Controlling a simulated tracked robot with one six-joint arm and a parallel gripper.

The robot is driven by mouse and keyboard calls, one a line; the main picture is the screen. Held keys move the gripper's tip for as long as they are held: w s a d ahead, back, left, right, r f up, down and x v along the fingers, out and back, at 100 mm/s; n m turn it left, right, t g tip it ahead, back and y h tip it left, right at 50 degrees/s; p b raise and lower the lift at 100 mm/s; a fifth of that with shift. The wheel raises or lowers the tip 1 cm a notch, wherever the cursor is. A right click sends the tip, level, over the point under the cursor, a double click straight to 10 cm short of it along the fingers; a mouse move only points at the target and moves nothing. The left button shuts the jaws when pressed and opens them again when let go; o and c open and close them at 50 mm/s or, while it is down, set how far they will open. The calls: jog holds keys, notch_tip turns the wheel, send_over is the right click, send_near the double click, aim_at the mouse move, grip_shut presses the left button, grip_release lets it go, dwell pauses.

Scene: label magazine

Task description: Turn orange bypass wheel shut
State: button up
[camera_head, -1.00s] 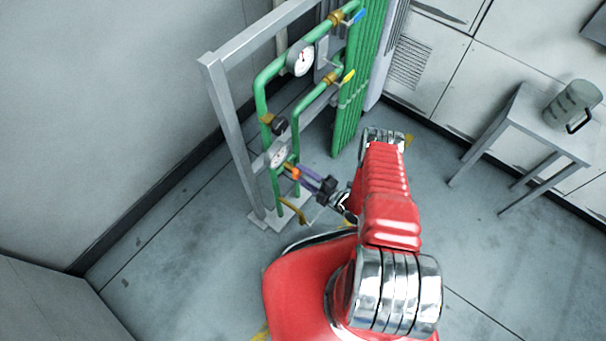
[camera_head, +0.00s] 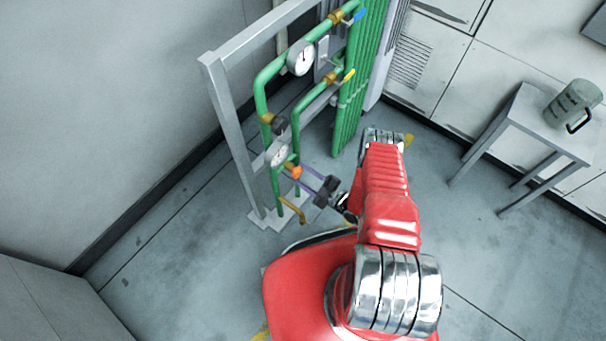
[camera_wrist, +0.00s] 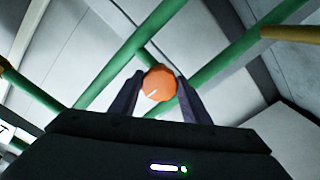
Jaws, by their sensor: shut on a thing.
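The orange bypass wheel (camera_wrist: 159,84) sits in front of a green pipe in the wrist view, with a short white mark on its face. In the head view it is the small orange knob (camera_head: 297,172) low on the green pipework. My gripper (camera_wrist: 158,95) has one finger on each side of the wheel and is shut on it. In the head view my gripper (camera_head: 306,179) reaches the wheel from the right. The fingers are small there and partly blend with the pipes.
A grey frame (camera_head: 230,130) carries the green pipes, two white gauges (camera_head: 301,58) (camera_head: 279,155), a blue handle (camera_head: 359,15) and a yellow handle (camera_head: 348,76). A grey table (camera_head: 530,120) with a green canister (camera_head: 573,103) stands at the right. Floor between is clear.

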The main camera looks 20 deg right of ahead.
jog(key=shift+d, duration=0.15)
jog(key=o, duration=1)
jog(key=shift+o, duration=0.2)
jog(key=v, duration=1.3)
jog(key=shift+s, duration=0.35)
jog(key=shift+d, duration=0.15)
